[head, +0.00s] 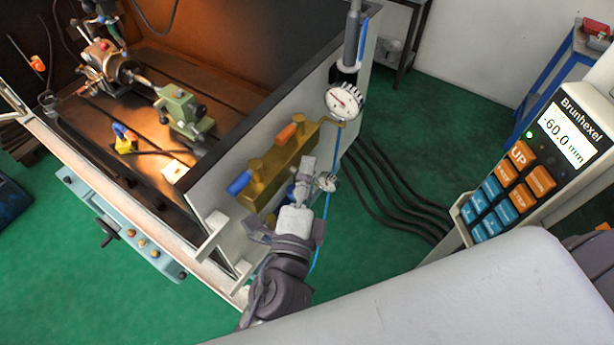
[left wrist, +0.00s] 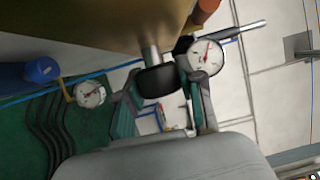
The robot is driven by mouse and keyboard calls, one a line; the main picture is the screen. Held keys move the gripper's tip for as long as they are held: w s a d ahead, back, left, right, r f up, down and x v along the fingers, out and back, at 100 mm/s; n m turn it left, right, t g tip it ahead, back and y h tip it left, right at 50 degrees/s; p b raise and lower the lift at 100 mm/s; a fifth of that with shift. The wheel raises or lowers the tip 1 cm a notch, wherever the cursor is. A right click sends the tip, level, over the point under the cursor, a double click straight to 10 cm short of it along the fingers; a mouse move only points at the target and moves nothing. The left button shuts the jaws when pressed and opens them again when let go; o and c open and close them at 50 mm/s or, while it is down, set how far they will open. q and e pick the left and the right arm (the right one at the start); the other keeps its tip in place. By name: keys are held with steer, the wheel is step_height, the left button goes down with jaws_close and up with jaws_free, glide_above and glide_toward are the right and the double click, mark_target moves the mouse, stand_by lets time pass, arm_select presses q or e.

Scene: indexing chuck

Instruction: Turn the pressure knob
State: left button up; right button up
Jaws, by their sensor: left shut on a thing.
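A brass manifold block (head: 262,180) with a blue handle (head: 239,183) and an orange handle (head: 287,133) is on the machine's side wall. My left gripper (head: 303,180) reaches it from below. In the left wrist view, the black pressure knob (left wrist: 158,81) sits on a short metal stem under the block, between the fingers of my left gripper (left wrist: 163,92), which is shut on it. In the head view the gripper hides the knob. A large dial gauge (head: 344,101) is above the block, and a small gauge (head: 327,181) is beside the gripper. My right gripper is not in view.
A control pendant (head: 534,160) reading -60.0 mm stands at the right. The machine's table with the indexing chuck (head: 102,58) and a green tailstock (head: 183,112) is behind the side wall. Black cables (head: 395,190) lie on the green floor.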

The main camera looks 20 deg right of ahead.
arm_select(q)
steer(key=o, duration=1.2)
steer(key=shift+c, duration=0.2)
steer(key=v, duration=1.2)
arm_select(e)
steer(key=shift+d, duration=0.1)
